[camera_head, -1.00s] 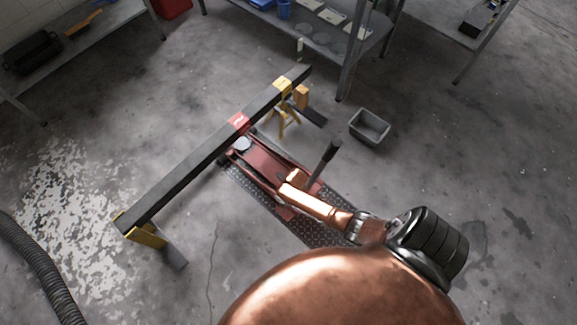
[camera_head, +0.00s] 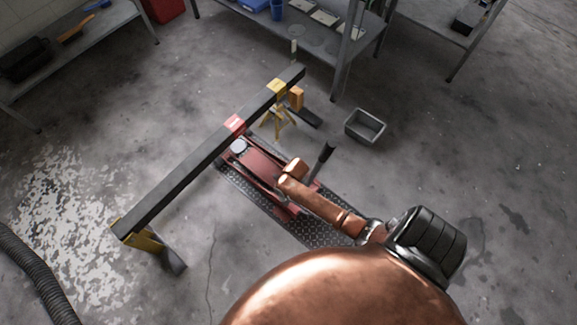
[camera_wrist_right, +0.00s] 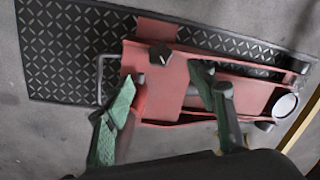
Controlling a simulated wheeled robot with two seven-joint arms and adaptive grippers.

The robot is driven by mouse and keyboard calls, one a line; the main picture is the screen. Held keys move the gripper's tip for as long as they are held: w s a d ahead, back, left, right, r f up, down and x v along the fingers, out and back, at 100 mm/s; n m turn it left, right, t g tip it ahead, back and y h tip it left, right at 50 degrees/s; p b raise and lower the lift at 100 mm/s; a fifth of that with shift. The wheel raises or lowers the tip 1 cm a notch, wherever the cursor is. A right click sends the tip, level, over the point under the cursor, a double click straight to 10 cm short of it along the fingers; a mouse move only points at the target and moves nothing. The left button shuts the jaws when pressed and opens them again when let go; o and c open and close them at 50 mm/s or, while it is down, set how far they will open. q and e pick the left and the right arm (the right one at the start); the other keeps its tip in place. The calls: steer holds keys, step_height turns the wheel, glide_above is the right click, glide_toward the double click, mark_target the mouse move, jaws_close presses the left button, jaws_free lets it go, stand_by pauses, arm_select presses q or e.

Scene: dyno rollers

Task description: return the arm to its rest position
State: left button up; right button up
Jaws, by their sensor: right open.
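My copper right arm enters the head view from the bottom right and reaches over the red floor jack (camera_head: 262,165). My right gripper (camera_wrist_right: 168,86) shows in the right wrist view, with its green-padded fingers spread apart and nothing between them. The jack's red body (camera_wrist_right: 180,75) lies beyond the fingers in that view. In the head view the gripper is hidden or too small to make out at the arm's end. My left gripper is in neither view.
A dark beam (camera_head: 200,165) with red and yellow bands spans yellow stands (camera_head: 277,120) across the jack. The jack rests on a tread-plate mat (camera_head: 318,230). A grey bin (camera_head: 366,127) stands to the right. Shelves line the back; a hose (camera_head: 38,270) lies left.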

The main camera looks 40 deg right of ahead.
steer(key=shift+s+r, duration=0.1)
steer(key=shift+r, duration=0.65)
